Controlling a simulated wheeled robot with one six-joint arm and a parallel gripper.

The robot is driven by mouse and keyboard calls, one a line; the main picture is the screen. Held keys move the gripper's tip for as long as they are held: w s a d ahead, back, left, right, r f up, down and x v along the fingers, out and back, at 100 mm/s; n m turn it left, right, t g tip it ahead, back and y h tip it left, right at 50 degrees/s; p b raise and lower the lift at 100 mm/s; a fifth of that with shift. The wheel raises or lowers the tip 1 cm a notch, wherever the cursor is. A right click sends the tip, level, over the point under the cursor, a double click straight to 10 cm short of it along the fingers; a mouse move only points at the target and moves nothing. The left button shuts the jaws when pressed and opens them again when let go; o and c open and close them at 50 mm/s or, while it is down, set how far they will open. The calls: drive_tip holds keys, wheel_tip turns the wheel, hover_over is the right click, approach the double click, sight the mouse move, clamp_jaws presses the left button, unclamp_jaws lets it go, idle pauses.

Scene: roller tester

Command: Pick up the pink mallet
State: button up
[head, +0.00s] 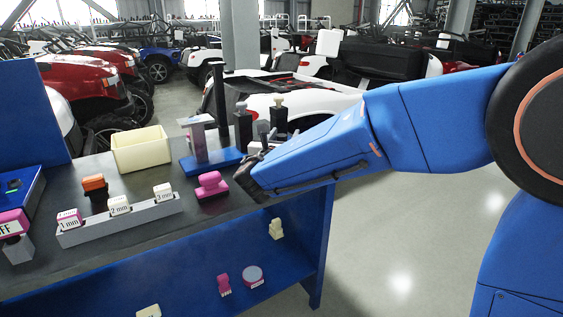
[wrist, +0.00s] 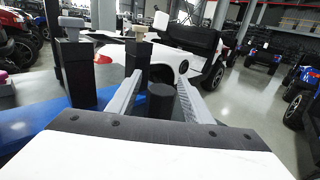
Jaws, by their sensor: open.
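A pink, mallet-like piece with a dark block under it (head: 212,185) sits on the dark bench top in the head view, just left of my wrist. I cannot tell for sure that it is the pink mallet. Only a sliver of something pink (wrist: 3,77) shows at the left edge of the wrist view. My gripper (wrist: 160,80) is open, its two grey fingers apart and pointing toward the back of the bench. A short black cylinder (wrist: 160,102) appears between the fingers in that view; I cannot tell whether they touch it.
Black posts with knobs (head: 243,128) (wrist: 75,72) stand close to the fingers. A blue-based stand (head: 205,160) is behind the pink piece. A cream bin (head: 142,150) and a grey rack (head: 120,220) stand to the left. A lower blue shelf holds small items, including a pink one (head: 223,285).

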clamp_jaws()
drive_tip(key=shift+r, duration=0.15)
wheel_tip(320, 180, up, 10)
idle(0.7)
drive_tip(key=c, duration=0.8)
unclamp_jaws()
clamp_jaws()
